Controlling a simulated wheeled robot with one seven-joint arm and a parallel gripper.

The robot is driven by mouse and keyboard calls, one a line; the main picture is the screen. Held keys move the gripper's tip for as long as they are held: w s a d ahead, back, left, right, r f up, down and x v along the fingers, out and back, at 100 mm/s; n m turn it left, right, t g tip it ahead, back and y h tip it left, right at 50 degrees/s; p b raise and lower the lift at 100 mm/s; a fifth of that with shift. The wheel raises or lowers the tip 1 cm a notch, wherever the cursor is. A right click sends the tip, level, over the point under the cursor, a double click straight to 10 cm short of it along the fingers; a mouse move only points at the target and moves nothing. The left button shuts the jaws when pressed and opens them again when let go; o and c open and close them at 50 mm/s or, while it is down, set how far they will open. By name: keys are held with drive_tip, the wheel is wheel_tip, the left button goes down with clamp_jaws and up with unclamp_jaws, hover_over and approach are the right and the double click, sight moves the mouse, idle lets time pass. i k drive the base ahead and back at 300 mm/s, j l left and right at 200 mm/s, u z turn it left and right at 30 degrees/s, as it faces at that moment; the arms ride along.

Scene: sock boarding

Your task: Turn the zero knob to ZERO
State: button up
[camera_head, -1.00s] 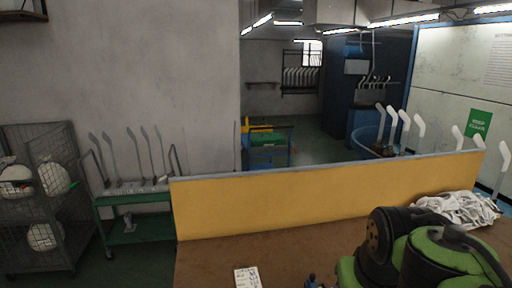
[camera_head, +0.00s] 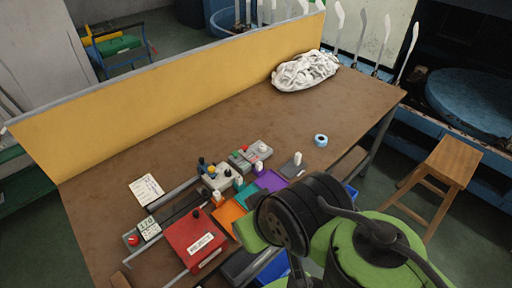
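The zero knob cannot be told apart for sure at this size. A small unit with a digital readout (camera_head: 149,230) and a red button (camera_head: 133,240) sits at the left of the brown table. A cluster of small grey boxes with coloured knobs (camera_head: 215,176) stands near the table's middle, with a second grey box (camera_head: 258,149) beside it. A red box (camera_head: 195,241) with a white label and a dark knob on top is in front. My green and black arm covers the lower right; my gripper does not show.
Orange (camera_head: 229,217) and purple (camera_head: 271,182) trays line the table's front. A white cloth heap (camera_head: 305,71) and a blue tape roll (camera_head: 320,140) lie further back. A yellow panel (camera_head: 180,78) bounds the rear. A wooden stool (camera_head: 443,170) stands right. The table's right part is mostly clear.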

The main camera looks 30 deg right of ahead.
sight(262, 147)
drive_tip(key=k+l+u, duration=0.25)
drive_tip(key=l+u, duration=0.3)
drive_tip(key=k+l+u, duration=0.25)
drive_tip(key=l, duration=0.15)
drive_tip(key=l+u, duration=0.45)
drive_tip(key=l, duration=0.15)
drive_tip(key=k+l+u, duration=0.1)
drive_tip(key=l+u, duration=0.35)
drive_tip(key=l, duration=0.15)
